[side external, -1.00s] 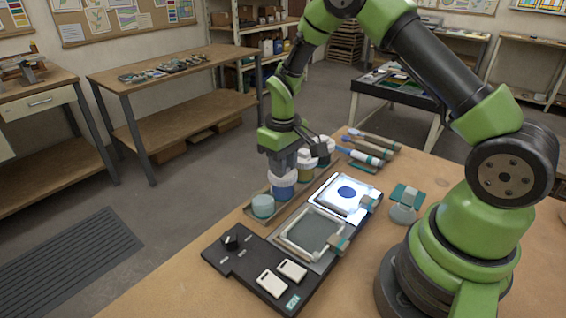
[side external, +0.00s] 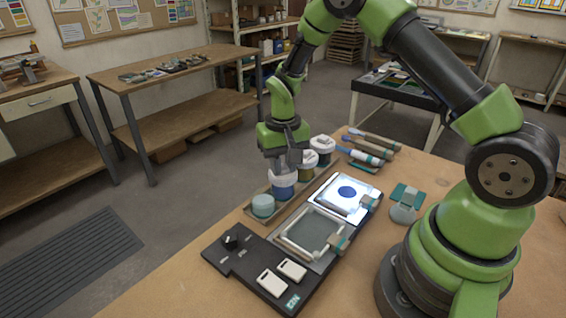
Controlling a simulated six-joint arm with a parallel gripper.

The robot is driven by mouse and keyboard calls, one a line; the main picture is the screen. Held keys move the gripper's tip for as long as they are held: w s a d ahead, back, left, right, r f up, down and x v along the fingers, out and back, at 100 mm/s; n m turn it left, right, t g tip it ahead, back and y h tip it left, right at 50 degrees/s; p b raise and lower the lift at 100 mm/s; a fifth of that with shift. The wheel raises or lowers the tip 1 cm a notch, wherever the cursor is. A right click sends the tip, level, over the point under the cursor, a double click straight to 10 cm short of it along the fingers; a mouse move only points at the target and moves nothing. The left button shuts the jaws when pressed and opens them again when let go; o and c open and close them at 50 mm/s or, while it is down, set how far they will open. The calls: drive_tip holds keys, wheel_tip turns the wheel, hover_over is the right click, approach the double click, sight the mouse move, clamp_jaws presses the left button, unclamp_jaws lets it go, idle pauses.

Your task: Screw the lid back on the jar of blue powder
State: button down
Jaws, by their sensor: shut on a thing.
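The jar of blue powder (side external: 283,192) stands upright in a shallow wooden tray (side external: 252,210), with blue showing through its clear wall. Its white lid (side external: 283,178) sits at the top of the jar. My gripper (side external: 280,166) points straight down over it and is shut on the lid. The fingertips are small in this view, and I cannot tell how tightly the lid is threaded on.
A pale teal pot (side external: 263,206) stands in front of the jar. White-lidded jars (side external: 307,166) (side external: 322,150) stand behind it. A lit panel (side external: 346,194) with a blue disc lies to the right, beside a framed plate (side external: 312,232). Brushes (side external: 365,156) lie at the back.

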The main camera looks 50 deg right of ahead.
drive_tip(key=m, duration=0.6)
drive_tip(key=c, duration=0.9)
unclamp_jaws()
drive_tip(key=c, duration=0.4)
drive_tip(key=shift+r, duration=0.1)
drive_tip(key=shift+r, duration=2.9)
drive_tip(key=shift+r, duration=0.1)
